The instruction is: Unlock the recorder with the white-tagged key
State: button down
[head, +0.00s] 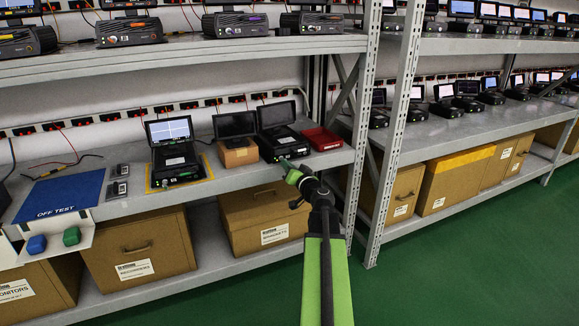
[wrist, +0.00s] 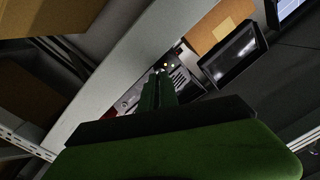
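My gripper (head: 287,167) is at the front of a black recorder (head: 283,146) with a raised dark screen, on the middle shelf. Its tip seems close to the recorder's front face; I cannot tell whether it touches. In the wrist view my gripper (wrist: 156,80) is a narrow dark green shape pointing at the recorder's front (wrist: 184,80), where small lights glow. I cannot make out the finger gap or anything held. No white-tagged key can be made out. Another recorder (head: 176,160) with a lit screen stands inside a yellow outline to the left.
A small monitor (head: 235,124) on a brown box (head: 239,157) stands left of the recorder, a red tray (head: 322,138) right. A blue mat (head: 60,196) lies far left. A rack post (head: 358,140) rises right of my arm. Cardboard boxes (head: 266,216) fill the lower shelf.

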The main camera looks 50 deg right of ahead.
jog(key=shift+m, duration=1.3)
jog(key=c, duration=1.6)
grip_release()
